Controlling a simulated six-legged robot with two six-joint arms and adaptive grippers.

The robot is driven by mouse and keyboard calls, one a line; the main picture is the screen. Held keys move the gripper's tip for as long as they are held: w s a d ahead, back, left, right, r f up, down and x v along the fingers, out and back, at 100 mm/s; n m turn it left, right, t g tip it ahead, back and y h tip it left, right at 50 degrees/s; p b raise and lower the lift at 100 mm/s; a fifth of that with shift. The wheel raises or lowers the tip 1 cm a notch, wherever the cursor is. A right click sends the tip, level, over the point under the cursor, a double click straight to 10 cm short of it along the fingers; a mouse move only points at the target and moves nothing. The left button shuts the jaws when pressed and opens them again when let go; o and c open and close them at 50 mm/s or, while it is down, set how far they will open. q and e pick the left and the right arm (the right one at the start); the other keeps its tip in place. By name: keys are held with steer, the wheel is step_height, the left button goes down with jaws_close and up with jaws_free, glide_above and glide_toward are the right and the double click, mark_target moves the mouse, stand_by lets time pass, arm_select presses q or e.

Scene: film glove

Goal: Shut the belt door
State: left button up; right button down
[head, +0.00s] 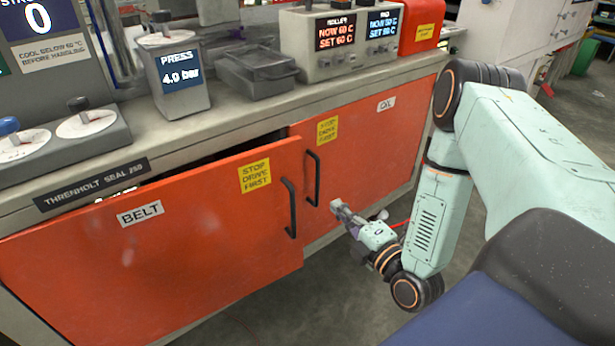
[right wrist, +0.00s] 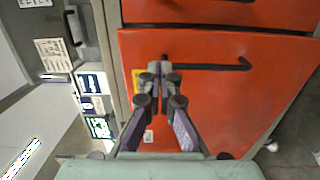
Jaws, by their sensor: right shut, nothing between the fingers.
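The orange belt door (head: 190,240) stands ajar at the lower left in the head view, its handle edge swung out and a dark gap above its top. It carries a BELT label (head: 140,214), a yellow tag (head: 255,176) and a black bar handle (head: 290,208). In the right wrist view the door (right wrist: 220,105) fills the middle, turned sideways, with its handle (right wrist: 210,67). My right gripper (head: 338,207) is shut and empty, to the right of the door's free edge. In the right wrist view its fingertips (right wrist: 160,68) overlap the handle; contact is unclear. My left gripper is out of view.
A second orange door (head: 370,150), labelled OIL, appears closed beside it. The bench top above holds a press unit (head: 180,85), a grey tray (head: 257,72) and a display box (head: 330,45). Grey floor (head: 320,310) is clear before the doors.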

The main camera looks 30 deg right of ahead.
mark_target(300, 169)
steer(key=w+b, duration=0.6)
steer(key=w, duration=0.8)
steer(key=shift+d, duration=0.1)
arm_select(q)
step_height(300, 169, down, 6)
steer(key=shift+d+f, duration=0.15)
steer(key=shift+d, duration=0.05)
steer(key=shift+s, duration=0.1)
